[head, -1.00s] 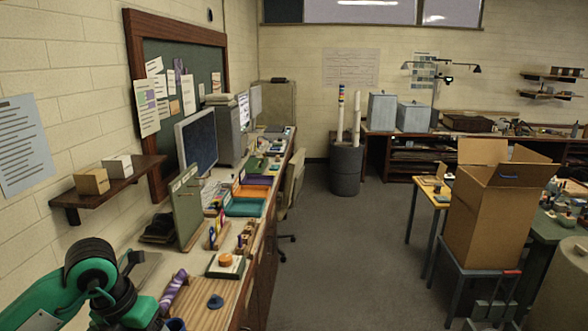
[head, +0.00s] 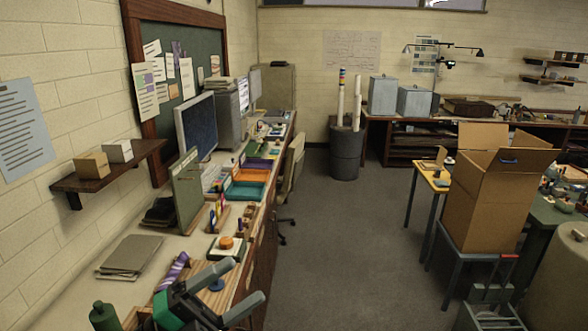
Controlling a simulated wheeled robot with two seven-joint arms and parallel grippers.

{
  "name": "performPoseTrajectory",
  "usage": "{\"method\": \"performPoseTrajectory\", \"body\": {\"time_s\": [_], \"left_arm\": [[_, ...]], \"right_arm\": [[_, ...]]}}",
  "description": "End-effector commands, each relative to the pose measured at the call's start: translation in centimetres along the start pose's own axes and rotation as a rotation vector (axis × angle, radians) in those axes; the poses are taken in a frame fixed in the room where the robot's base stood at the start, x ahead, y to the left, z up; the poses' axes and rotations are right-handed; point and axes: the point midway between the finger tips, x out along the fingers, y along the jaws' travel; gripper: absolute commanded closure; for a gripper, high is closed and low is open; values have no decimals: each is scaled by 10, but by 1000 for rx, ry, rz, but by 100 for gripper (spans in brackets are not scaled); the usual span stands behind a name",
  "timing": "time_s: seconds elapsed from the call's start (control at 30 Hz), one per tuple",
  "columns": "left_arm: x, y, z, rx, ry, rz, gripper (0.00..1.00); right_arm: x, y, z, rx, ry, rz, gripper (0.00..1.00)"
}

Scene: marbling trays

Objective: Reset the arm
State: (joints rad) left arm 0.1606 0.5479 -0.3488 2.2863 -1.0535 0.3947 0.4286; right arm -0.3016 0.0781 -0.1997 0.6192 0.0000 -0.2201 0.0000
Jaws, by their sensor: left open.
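My left gripper (head: 244,281) is at the bottom of the head view. Its two grey fingers are spread apart and point to the right, with nothing between them. It is over the near end of the long desk, in front of a wooden board (head: 196,273). A purple striped roll (head: 174,270) and a small blue round piece (head: 216,285) show close behind it. My right gripper is not in view.
Farther along the desk are a block with an orange knob (head: 226,243), an upright green board (head: 187,202), a teal tray (head: 244,191) and a monitor (head: 196,129). A cardboard box (head: 485,206) stands to the right. The floor (head: 350,240) between is clear.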

Motion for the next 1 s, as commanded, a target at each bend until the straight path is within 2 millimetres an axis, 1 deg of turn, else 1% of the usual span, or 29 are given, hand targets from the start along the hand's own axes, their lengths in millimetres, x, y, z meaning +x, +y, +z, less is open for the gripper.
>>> {"method": "performPoseTrajectory", "body": {"time_s": [0.03, 0.13, 0.27, 0.3, 0.37, 0.4, 0.47, 0.53, 0.6, 0.67, 0.7, 0.77, 0.8, 0.9, 1.0], "left_arm": [[-6, -4, 10, -58, -91, -65, 28], [-23, -9, 34, -166, -287, -175, 28], [-58, 1, 65, -316, -560, -270, 28], [-71, 7, 73, -362, -648, -289, 28], [-93, 20, 83, -435, -778, -307, 28], [-108, 30, 88, -484, -869, -313, 28], [-132, 49, 93, -559, -1003, -311, 28], [-161, 73, 92, -649, -1157, -294, 28], [-191, 99, 86, -741, -1311, -260, 28], [-215, 123, 75, -822, -1439, -217, 28], [-231, 138, 65, -876, -1520, -181, 28], [-252, 160, 47, -955, -1635, -121, 28], [-264, 172, 34, -1004, -1701, -79, 28], [-288, 196, 2, -1110, -1834, 25, 28], [-306, 214, -28, -1199, -1935, 127, 28]], "right_arm": [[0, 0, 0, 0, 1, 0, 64], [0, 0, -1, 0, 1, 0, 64], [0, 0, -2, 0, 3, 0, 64], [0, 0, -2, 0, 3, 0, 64], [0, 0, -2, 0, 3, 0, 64], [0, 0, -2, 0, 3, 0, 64], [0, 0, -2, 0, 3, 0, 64], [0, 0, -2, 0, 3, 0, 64], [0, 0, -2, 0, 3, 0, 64], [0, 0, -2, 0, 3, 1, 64], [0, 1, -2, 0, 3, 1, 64], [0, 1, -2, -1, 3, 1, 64], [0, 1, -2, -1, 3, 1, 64], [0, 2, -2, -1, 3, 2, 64], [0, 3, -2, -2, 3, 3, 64]]}}
